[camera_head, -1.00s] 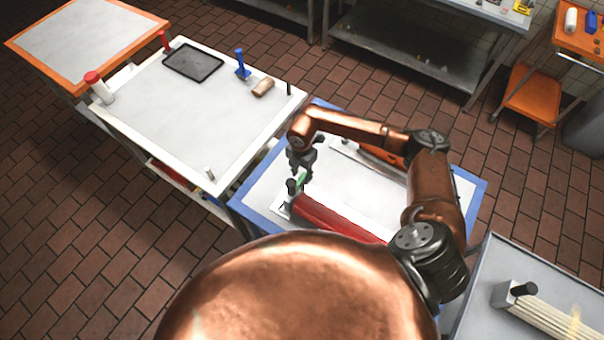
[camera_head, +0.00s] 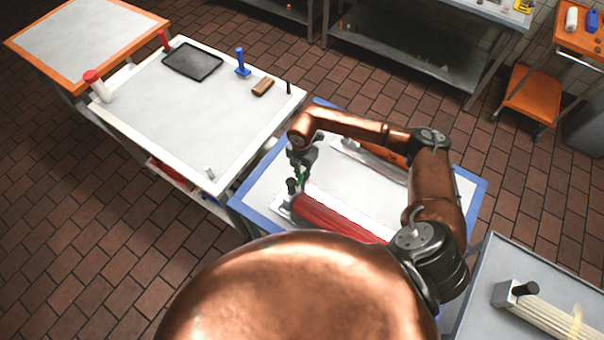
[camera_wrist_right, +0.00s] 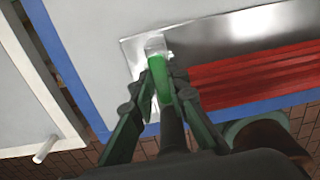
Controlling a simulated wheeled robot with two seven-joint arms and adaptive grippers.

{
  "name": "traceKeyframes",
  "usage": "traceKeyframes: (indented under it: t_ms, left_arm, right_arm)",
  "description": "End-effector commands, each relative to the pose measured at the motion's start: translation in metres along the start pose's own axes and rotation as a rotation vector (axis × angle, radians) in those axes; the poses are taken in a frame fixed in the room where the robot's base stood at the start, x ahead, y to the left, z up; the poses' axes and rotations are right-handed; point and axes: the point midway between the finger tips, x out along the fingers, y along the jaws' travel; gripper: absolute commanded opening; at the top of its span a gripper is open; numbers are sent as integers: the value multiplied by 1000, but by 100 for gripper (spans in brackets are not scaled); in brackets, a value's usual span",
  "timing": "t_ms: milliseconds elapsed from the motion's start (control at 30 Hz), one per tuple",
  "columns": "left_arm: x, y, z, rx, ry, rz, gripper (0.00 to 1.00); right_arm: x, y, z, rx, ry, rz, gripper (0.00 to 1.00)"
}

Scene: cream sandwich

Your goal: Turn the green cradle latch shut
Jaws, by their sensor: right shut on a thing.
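The green latch (camera_wrist_right: 160,80) stands between my right gripper's fingers in the right wrist view, at the end of a metal cradle plate (camera_wrist_right: 220,48). My right gripper (camera_wrist_right: 160,92) is shut on it. In the head view the right gripper (camera_head: 301,180) is over the left end of the cradle, and only a sliver of green shows there. Red ribbed material (camera_head: 335,218) lies in the cradle, beside the latch. The latch's lower part is hidden by the fingers. My left gripper is not in view.
The cradle is on a blue-edged table (camera_head: 258,196). A second metal tray with an orange item (camera_head: 383,157) lies behind it, under my arm. A white table (camera_head: 165,115) holds a black tray (camera_head: 192,62) and small tools. A grey table (camera_head: 480,265) is at right.

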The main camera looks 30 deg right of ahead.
Motion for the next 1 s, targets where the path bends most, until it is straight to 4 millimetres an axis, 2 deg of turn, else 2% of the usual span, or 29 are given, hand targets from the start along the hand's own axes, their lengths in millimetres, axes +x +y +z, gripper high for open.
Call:
traceKeyframes:
  t_ms: [167,200,433,767,867,1000]
  left_arm:
    - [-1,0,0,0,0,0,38]
    - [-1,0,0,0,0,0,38]
    - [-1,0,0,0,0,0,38]
    - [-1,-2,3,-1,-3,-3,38]
    - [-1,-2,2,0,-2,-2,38]
    - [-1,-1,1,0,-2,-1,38]
  right_arm:
    - [0,0,0,-2,-1,0,0]
    - [0,0,0,-2,-1,0,17]
    - [0,0,0,-1,0,0,32]
    - [-4,0,0,0,-1,1,32]
    - [-16,1,0,0,-1,3,32]
    - [-43,1,1,-1,-2,3,32]
